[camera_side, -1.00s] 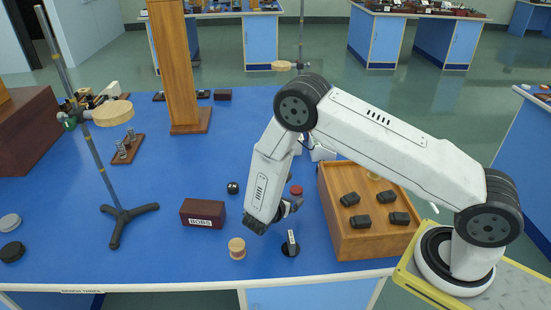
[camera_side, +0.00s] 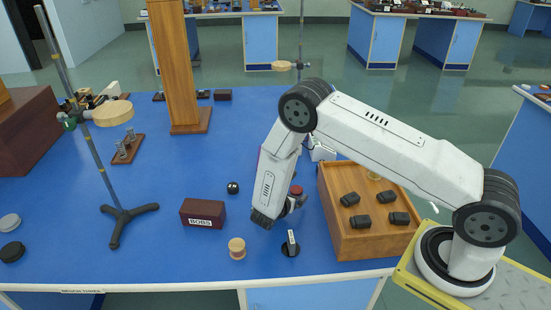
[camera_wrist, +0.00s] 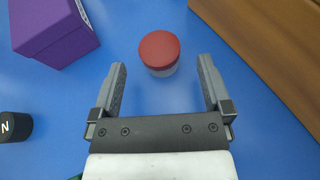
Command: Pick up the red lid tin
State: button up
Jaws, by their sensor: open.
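The red lid tin (camera_wrist: 160,52) is a small round tin with a red lid and a pale body, standing upright on the blue bench. In the wrist view it lies just ahead of my gripper (camera_wrist: 161,80), roughly centred between the two fingertips. My gripper is open and empty, with the fingers on either side of the space before the tin. In the side view the red lid (camera_side: 296,190) shows close behind my gripper (camera_side: 296,204), partly hidden by it.
A wooden tray (camera_side: 350,235) with several black blocks stands right of the tin. A purple box (camera_wrist: 55,28) and a black piece marked N (camera_wrist: 14,127) lie to the left in the wrist view.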

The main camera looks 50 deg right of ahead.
aim_at(296, 190)
jog(key=shift+x, duration=2)
jog(key=shift+c, duration=0.2)
grip_shut()
jog(key=shift+r, duration=0.1)
jog(key=shift+r, duration=1)
jog(key=s+a+r, duration=0.3)
jog(key=s+r, duration=0.7)
jog(key=s, duration=0.3)
jog(key=shift+s+a+r, duration=0.25)
jog(key=shift+s+r, duration=0.05)
jog(key=shift+r, duration=0.1)
